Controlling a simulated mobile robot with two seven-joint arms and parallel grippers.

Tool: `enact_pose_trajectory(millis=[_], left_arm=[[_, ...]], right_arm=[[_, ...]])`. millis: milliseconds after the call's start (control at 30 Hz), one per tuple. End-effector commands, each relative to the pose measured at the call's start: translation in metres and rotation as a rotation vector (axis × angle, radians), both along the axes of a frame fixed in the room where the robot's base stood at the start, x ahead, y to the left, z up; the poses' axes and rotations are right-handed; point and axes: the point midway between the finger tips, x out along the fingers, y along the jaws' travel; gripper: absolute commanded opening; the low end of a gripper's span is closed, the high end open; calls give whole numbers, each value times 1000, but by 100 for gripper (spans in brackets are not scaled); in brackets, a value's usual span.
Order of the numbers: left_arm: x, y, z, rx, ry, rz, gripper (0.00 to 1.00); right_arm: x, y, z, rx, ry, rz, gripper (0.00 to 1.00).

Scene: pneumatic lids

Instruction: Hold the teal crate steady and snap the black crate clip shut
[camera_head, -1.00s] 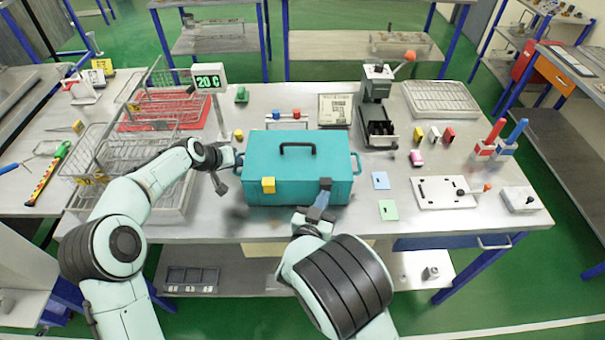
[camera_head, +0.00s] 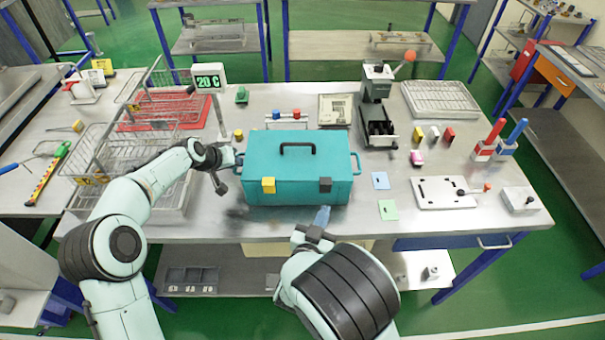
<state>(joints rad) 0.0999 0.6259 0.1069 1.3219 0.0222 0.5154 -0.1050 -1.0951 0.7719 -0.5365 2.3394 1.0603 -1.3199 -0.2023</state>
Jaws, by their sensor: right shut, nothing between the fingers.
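The teal crate (camera_head: 280,190) stands closed on the grey workbench, its lid carrying a black top handle. The black crate clip (camera_head: 325,185) is at the right of its front and appears to lie against the front face. A yellow clip (camera_head: 268,185) sits at the left of the front. My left gripper (camera_head: 229,172) is at the crate's left side handle; whether its fingers grip the handle is not clear. My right gripper (camera_head: 322,216) is shut and empty, in front of and below the black clip, apart from it.
Wire baskets (camera_head: 100,150) stand left of the crate, near a display post (camera_head: 209,78) reading 20.0. A white plate (camera_head: 443,193) lies farther right.

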Motion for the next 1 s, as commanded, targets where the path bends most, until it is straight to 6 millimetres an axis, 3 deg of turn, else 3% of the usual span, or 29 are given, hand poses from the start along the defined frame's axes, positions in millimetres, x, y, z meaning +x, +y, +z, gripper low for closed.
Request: enact_pose_trajectory(millis=[33, 400, 600, 1000], left_arm=[[-3, -2, -7, -1, 15, -6, 0], [-3, -2, -7, -1, 15, -6, 0], [-3, -2, -7, -1, 16, -6, 0], [-3, -2, -7, -1, 16, -6, 0]], right_arm=[[-5, 3, 0, 1, 1, 3, 0], [-73, 30, 8, 1, 0, 7, 0], [-100, 40, 10, 2, 0, 4, 0], [-110, 43, 11, 0, 0, 0, 0]])
